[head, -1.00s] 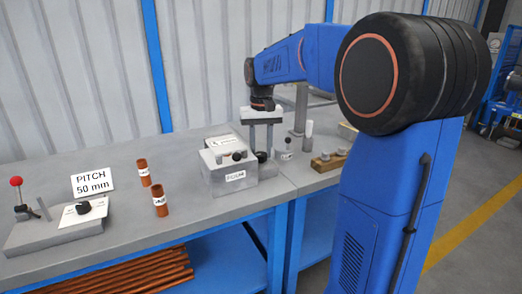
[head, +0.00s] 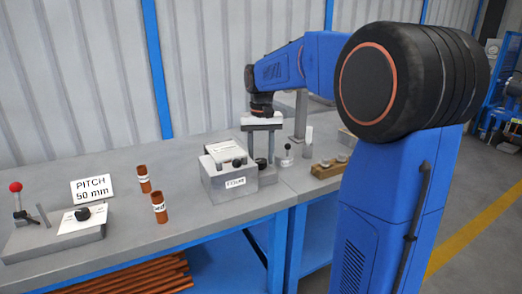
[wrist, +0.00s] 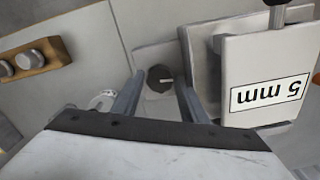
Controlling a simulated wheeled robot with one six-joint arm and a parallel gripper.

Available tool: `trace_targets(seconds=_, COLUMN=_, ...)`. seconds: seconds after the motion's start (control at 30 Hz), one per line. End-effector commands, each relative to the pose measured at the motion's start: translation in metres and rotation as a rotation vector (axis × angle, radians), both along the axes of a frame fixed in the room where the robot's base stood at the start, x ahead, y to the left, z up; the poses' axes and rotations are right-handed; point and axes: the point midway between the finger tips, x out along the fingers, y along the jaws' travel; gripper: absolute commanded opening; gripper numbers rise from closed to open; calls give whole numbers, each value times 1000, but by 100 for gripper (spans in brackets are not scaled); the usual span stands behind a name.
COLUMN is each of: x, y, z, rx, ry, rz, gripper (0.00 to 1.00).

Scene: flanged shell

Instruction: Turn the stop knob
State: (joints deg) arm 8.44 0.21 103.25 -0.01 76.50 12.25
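A dark round knob (wrist: 160,77) with a pale pointer line sits on a grey plate. In the wrist view it lies between the two fingers of my gripper (wrist: 158,98). The fingers are apart, with a visible gap on each side of the knob. In the head view my gripper (head: 261,158) points down beside the grey box, with the dark knob (head: 262,163) at its fingertips. I cannot tell whether the fingers reach down around the knob. Another black knob (head: 82,214) is on the lever fixture at the left. No label shows which is the stop knob.
The grey box (head: 222,187) with a white-topped lid stands close beside my gripper; its 5 mm label (wrist: 269,93) shows upside down. A small lever (head: 287,150) and a wooden block (head: 327,170) are to the right. Two copper tubes (head: 159,207) stand left.

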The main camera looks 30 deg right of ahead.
Motion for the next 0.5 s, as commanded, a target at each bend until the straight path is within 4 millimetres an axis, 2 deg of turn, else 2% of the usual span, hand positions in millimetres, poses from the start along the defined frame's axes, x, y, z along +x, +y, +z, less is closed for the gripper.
trace_targets(seconds=0.17, x=0, y=0, z=14, rx=0, ry=-1, rz=0, gripper=40)
trace_targets(seconds=0.5, x=1, y=0, z=79, rx=0, ry=-3, rz=0, gripper=40)
